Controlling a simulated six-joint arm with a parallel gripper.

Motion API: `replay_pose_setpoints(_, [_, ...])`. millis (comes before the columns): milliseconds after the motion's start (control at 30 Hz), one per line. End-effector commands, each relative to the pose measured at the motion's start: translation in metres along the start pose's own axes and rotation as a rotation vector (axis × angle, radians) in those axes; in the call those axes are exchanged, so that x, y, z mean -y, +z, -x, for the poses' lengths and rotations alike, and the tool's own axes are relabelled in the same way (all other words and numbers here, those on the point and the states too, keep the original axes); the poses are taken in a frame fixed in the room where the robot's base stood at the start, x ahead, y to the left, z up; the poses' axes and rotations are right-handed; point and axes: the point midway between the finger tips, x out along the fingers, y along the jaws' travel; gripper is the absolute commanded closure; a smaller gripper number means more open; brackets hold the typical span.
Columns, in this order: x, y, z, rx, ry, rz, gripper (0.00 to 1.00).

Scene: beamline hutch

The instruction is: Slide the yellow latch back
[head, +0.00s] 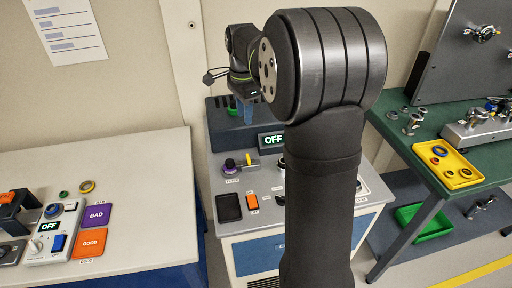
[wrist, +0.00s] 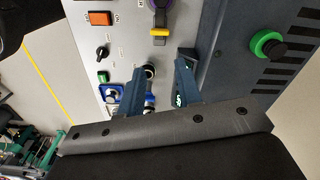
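The yellow latch (head: 250,160) is a small bar on the sloped panel of the middle console, right of a purple knob (head: 230,166). In the wrist view the yellow latch (wrist: 159,32) lies crosswise near the top, beside a purple and black part, beyond my fingertips. My gripper (wrist: 161,68) is open and empty, its two blue-grey fingers apart and not touching the latch. In the head view my gripper (head: 245,112) hangs above the back of the console, in front of its raised box. My arm hides the console's right part.
An OFF display (head: 271,140) stands behind the panel. An orange switch (head: 252,202) and a dark screen (head: 229,207) sit in front of the latch. A black round knob (wrist: 150,71) shows between my fingers. A green-ringed knob (wrist: 267,45) is to the right.

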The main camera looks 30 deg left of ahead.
Motion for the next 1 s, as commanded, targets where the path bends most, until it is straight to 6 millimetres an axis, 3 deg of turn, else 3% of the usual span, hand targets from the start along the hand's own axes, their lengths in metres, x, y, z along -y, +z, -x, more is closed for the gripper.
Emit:
replay_pose_setpoints(400, [-0.002, -0.005, 0.002, 0.0, 0.0, 0.843, 0.68])
replay_pose_setpoints(600, [-0.002, -0.007, 0.002, 0.0, 0.0, 1.147, 0.68])
replay_pose_setpoints(833, [-0.003, -0.007, 0.0, 0.0, 0.0, 1.271, 0.68])
replay_pose_setpoints(1000, [-0.003, -0.007, -0.02, 0.002, 0.002, 1.273, 0.68])
